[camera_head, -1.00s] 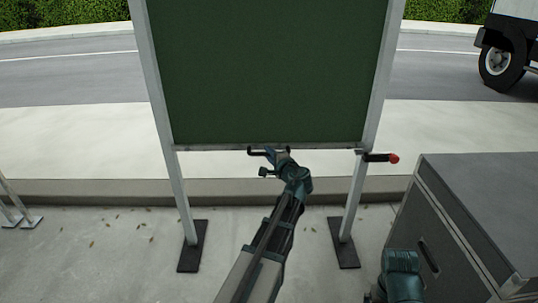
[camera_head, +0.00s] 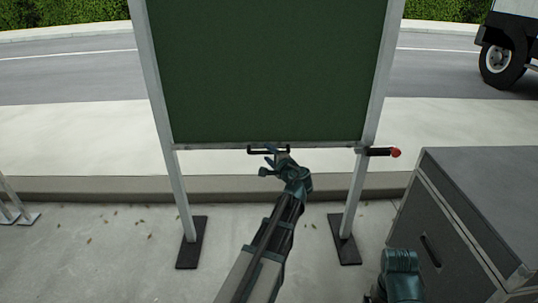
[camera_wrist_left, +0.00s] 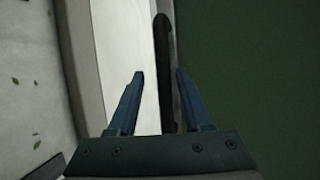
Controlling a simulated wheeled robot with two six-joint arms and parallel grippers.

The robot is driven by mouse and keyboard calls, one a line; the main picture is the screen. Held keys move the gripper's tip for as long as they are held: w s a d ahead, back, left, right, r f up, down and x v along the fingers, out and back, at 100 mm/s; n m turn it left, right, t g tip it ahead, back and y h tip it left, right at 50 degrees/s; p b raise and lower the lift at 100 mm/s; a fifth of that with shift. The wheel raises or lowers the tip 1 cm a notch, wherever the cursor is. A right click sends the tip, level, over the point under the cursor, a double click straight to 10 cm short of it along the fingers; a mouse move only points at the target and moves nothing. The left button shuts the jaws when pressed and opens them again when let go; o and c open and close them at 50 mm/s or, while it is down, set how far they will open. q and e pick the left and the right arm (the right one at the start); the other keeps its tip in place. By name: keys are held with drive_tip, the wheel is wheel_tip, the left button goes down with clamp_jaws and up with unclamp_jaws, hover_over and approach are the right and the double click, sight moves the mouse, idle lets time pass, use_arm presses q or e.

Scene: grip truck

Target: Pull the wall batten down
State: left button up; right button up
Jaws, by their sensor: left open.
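The dark green wall panel (camera_head: 270,70) hangs between two grey posts, with a pale batten (camera_head: 215,146) along its lower edge. A black handle (camera_head: 252,151) is fixed at the middle of the batten. My left gripper (camera_head: 267,160) is open just below and in front of the handle. In the left wrist view, the black handle bar (camera_wrist_left: 163,70) runs between the two blue fingers of the left gripper (camera_wrist_left: 160,85), with gaps visible beside it. Whether a finger touches it, I cannot tell. My right gripper is out of view; only part of that arm shows.
A black peg with a red knob (camera_head: 396,152) sticks out from the right post. Black feet (camera_head: 343,239) carry the posts. A large grey case (camera_head: 450,220) stands at the right. A truck wheel (camera_head: 497,62) is on the road behind. The pavement left of the stand is mostly clear.

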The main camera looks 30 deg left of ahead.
use_arm(q)
drive_tip(key=p+v, duration=0.2)
drive_tip(key=v, duration=1.2)
drive_tip(key=shift+w, duration=0.1)
